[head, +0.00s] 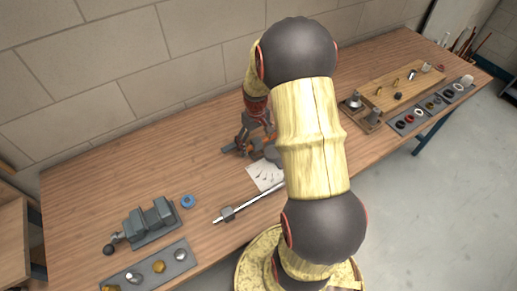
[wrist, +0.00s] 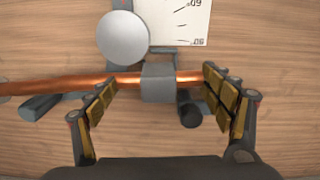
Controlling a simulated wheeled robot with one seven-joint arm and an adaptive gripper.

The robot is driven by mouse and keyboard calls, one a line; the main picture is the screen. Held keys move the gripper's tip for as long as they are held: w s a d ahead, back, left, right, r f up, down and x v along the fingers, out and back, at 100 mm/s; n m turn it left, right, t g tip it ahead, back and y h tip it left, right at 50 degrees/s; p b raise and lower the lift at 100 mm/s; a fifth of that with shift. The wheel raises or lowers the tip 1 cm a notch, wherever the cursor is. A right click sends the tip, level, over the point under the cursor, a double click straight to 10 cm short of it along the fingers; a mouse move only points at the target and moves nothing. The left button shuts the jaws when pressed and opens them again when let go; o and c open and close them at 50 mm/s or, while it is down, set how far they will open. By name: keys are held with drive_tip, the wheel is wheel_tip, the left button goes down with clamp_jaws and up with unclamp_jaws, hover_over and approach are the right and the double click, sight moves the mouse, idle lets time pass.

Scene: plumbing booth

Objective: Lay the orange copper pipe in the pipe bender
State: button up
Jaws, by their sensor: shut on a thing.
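The orange copper pipe (wrist: 60,84) runs almost level across the wrist view, and its right end is by the right finger. In the head view a short piece of the pipe (head: 229,148) shows left of my gripper (head: 254,132). In the wrist view my gripper (wrist: 163,98) has its fingers wide apart along the pipe, shut on it. The pipe bender (wrist: 123,38) shows as a grey disc behind the pipe, with a grey block (wrist: 158,82) across the pipe between the fingers. I cannot tell how deep the pipe sits. In the head view my arm hides part of the bender.
A white sheet with angle marks (head: 264,176) lies beside the bender. A grey vise (head: 151,222), a blue ring (head: 188,201) and a parts tray (head: 182,256) are at left. A wooden board with fittings (head: 395,84) is at right.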

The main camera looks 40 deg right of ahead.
sight(256, 150)
drive_tip(key=shift+a+f+b, duration=0.1)
drive_tip(key=shift+f+b, duration=1.05)
drive_tip(key=shift+f, duration=0.6)
drive_tip(key=shift+s+a+f, duration=0.1)
drive_tip(key=shift+s+f, duration=0.15)
drive_tip(key=shift+f, duration=0.15)
drive_tip(key=c, duration=0.4)
drive_tip(key=o, duration=1.4)
drive_tip(key=shift+o, duration=1.2)
drive_tip(key=shift+w+f, duration=0.1)
drive_tip(key=shift+w, duration=0.05)
drive_tip(key=shift+o, duration=0.7)
drive_tip(key=shift+r, duration=0.2)
drive_tip(key=shift+r, duration=0.15)
